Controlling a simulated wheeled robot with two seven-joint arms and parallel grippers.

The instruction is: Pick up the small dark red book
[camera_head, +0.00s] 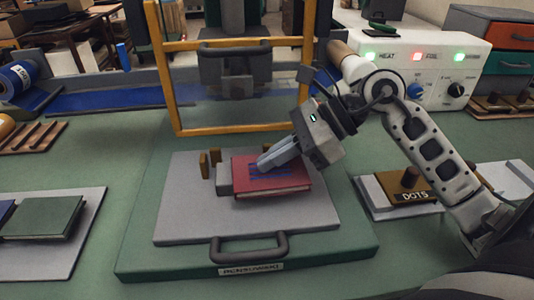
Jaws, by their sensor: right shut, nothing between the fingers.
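The small dark red book (293,188) lies flat on the grey plate (190,226) of the press in the middle of the bench. Dark blue marking shows on its cover. My right gripper (263,166) comes in from the right, over the book's upper part. Its fingers are shut with nothing between them. I cannot tell whether the fingertips touch the cover. My left gripper is not in view.
A yellow frame (176,88) stands behind the plate, and a dark handle (250,249) is at its front. A green book (43,217) lies on a grey board at left. A white control box (432,62) stands at back right.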

